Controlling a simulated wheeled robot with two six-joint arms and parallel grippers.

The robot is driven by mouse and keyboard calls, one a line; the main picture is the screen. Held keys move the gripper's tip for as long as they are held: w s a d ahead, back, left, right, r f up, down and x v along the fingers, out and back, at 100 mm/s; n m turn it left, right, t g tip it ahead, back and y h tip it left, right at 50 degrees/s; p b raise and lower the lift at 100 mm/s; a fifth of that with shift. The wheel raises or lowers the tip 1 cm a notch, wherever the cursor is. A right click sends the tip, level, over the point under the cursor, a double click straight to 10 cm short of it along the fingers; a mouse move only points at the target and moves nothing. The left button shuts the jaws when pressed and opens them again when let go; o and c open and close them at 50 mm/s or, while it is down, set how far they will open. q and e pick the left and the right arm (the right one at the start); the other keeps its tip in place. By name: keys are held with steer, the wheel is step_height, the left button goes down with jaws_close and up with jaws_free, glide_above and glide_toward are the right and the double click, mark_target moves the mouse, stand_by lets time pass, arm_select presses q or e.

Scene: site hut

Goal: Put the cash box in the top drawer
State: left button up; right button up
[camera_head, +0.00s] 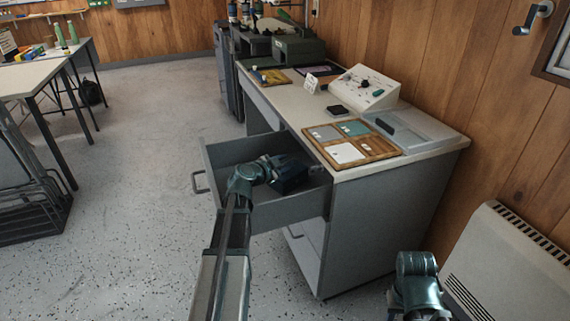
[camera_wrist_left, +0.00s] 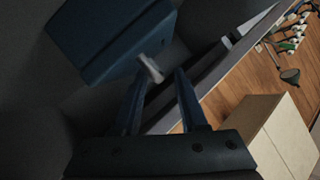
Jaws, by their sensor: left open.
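The dark blue cash box (camera_head: 291,183) is inside the pulled-out top drawer (camera_head: 262,212) of the grey desk. In the left wrist view the box (camera_wrist_left: 112,38) fills the upper left, with a small pale handle (camera_wrist_left: 150,68) on its near side. My left gripper (camera_head: 272,167) reaches down into the drawer beside the box and partly hides it. In the left wrist view its two fingers (camera_wrist_left: 161,88) are apart, with the handle just beyond their tips and nothing between them. Part of my right arm shows at the lower right, but its gripper does not.
The desk top (camera_head: 310,112) holds a wooden tray (camera_head: 378,149), a control box (camera_head: 364,89) and a grey tray (camera_head: 418,130). A white heater (camera_head: 500,270) stands at the right. A table (camera_head: 28,78) is at the far left. The floor left of the drawer is clear.

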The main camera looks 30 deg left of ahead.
arm_select(q)
steer(key=shift+r, duration=0.1)
steer(key=shift+s+r, duration=0.1)
steer(key=shift+s, duration=0.15)
steer(key=p+v, duration=0.2)
steer(key=v, duration=0.5)
